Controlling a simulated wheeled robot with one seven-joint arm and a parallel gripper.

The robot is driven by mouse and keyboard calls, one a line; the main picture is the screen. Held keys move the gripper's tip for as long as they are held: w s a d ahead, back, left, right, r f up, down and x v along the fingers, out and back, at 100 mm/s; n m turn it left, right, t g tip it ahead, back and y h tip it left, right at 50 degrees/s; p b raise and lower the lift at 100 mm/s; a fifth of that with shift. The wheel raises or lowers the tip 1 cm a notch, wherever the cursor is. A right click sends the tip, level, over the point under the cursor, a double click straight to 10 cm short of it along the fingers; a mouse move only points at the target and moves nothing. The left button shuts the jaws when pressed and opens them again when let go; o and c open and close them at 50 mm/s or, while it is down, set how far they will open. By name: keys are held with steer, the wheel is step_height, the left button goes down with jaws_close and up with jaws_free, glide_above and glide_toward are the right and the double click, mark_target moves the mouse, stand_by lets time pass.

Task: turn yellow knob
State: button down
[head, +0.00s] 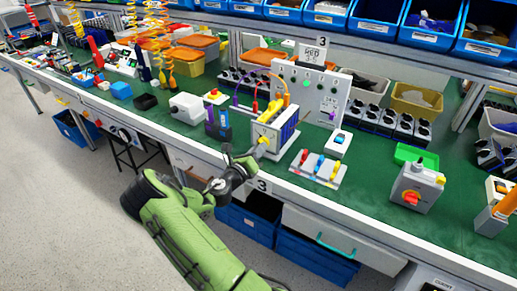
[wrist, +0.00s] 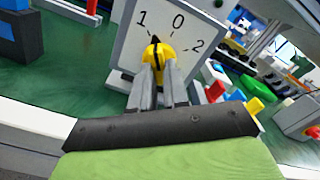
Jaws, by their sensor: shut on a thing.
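The yellow knob (wrist: 157,54) sits on the white front of a switch box (wrist: 128,52) marked 1, 0 and 2. A black stripe runs along the knob; its upper end points up and slightly left, between 1 and 0 and seemingly nearer 1. My gripper (wrist: 157,72) is shut on the knob, one grey finger on each side. The fingers hide the knob's lower part. In the head view, the switch box (head: 287,130) stands near the bench's front edge, and my gripper (head: 258,149) reaches it from the front left.
A tray with coloured levers (head: 317,168) lies right of the box. A grey box with a red knob (head: 412,186) stands further right. A tall white panel (head: 310,95) with cables rises behind.

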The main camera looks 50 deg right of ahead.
steer(key=m+p, duration=0.1)
steer(key=m, duration=0.3)
steer(key=shift+w+f, duration=0.1)
steer(key=m, duration=0.4)
steer(key=shift+w, duration=0.1)
steer(key=m, duration=0.4)
steer(key=shift+f+m, duration=0.1)
steer(key=shift+m, duration=0.2)
steer(key=shift+w+a+m+b, duration=0.1)
steer(key=shift+m+b, duration=0.5)
steer(key=shift+m, duration=1.3)
steer(key=c, duration=1.1)
jaws_free()
steer(key=shift+a+r, duration=0.1)
steer(key=shift+r, duration=0.1)
steer(key=a, duration=0.5)
steer(key=s+a+p, duration=0.1)
steer(key=a, duration=0.4)
steer(key=a+p, duration=0.1)
steer(key=a, duration=0.4)
steer(key=shift+s+a, duration=0.2)
steer(key=shift+a, duration=0.05)
